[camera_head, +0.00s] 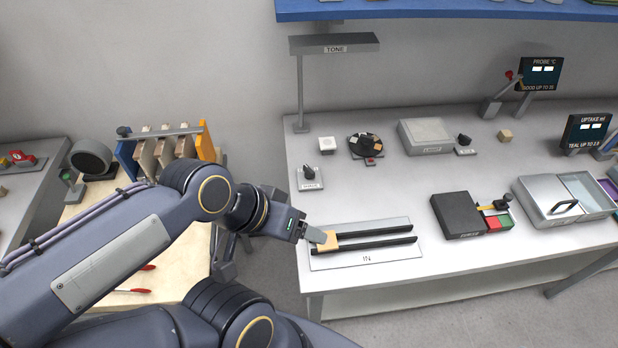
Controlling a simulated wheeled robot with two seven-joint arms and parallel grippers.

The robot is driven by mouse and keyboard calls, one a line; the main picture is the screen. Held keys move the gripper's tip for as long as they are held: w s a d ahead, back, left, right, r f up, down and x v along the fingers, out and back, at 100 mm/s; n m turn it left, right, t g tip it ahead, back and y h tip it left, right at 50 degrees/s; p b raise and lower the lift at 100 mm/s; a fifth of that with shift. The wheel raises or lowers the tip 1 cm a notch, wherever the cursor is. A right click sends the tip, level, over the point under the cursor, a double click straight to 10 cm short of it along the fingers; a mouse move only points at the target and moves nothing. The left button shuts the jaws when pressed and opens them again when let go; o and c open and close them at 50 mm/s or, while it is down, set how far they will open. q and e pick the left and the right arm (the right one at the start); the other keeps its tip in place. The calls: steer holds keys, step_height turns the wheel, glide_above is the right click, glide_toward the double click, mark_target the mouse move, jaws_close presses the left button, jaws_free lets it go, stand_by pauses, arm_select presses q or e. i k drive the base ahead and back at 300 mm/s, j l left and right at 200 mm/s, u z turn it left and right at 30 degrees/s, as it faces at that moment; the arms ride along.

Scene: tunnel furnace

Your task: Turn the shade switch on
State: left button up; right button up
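A second dark knob (464,139) on a small labelled base stands farther right, beside a grey box. My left gripper (321,238) is low over the front left of the table, at the left end of the IN rack, in front of the first knob and apart from it. It meets a tan block (328,241); whether it grips it is unclear. My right gripper is not in view.
The lamp marked TONE (334,44) overhangs the knob area. A white button box (327,144) and a round dark dish of samples (366,145) stand nearby. The IN rack (365,257) lies along the front edge. A black box (457,214) stands right of it.

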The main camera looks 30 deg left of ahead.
mark_target(309, 173)
steer(key=j+u, duration=0.1)
steer(key=u, duration=0.35)
steer(key=j+u, duration=0.15)
steer(key=u, duration=0.3)
steer(key=j+u, duration=0.1)
steer(key=u, duration=0.35)
